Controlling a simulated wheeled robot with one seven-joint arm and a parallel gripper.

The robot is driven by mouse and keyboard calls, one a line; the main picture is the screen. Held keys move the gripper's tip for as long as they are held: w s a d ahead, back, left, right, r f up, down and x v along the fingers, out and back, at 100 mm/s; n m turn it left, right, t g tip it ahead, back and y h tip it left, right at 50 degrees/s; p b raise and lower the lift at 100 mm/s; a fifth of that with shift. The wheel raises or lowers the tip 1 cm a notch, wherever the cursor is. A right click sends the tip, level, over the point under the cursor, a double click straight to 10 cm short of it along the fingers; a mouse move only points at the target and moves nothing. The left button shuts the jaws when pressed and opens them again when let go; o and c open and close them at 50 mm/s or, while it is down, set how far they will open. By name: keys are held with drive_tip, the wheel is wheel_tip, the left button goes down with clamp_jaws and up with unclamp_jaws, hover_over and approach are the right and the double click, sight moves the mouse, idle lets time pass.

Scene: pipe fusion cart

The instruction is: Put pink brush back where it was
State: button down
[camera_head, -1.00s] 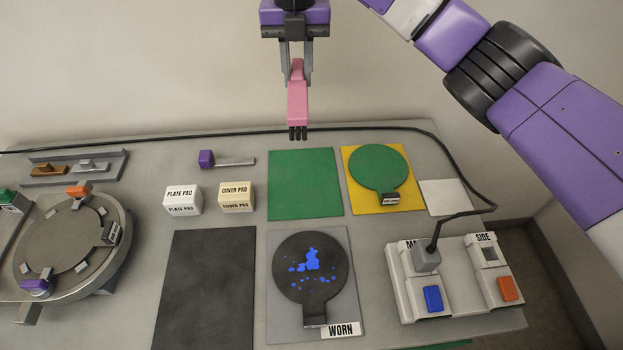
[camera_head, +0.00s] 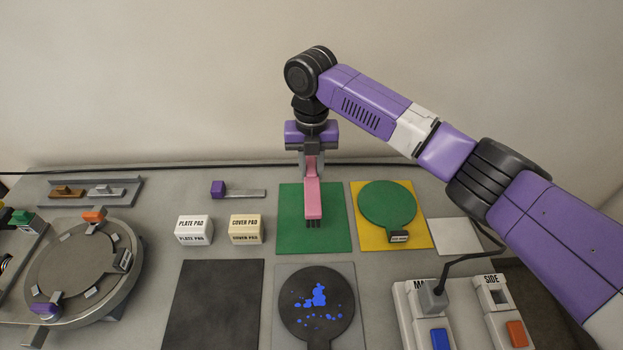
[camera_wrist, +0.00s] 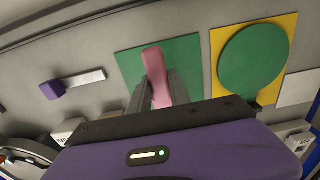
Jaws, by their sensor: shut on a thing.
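The pink brush (camera_head: 313,198) is held in my gripper (camera_head: 311,168), bristles pointing toward the front. My gripper is shut on its back part. In the head view the brush appears over the plain green mat (camera_head: 287,238) on the cart top; whether it touches the mat I cannot tell. In the wrist view the brush (camera_wrist: 157,70) lies between my two fingers, with the green mat (camera_wrist: 185,52) behind it.
Right of the green mat is a yellow mat (camera_head: 361,238) with a green round plate (camera_head: 387,202). In front lie a dark mat (camera_head: 212,305) and a black round plate with blue spots (camera_head: 317,300). Pad blocks (camera_head: 193,230) stand left. A cabled switch box (camera_head: 410,300) stands right.

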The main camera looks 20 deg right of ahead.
sight(311, 181)
drive_tip(key=shift+f, duration=2.1)
drive_tip(key=shift+f, duration=0.1)
drive_tip(key=c, duration=1.2)
unclamp_jaws()
wheel_tip(311, 181, up, 12)
drive_tip(key=shift+r+b, duration=0.15)
drive_tip(key=shift+b, duration=0.65)
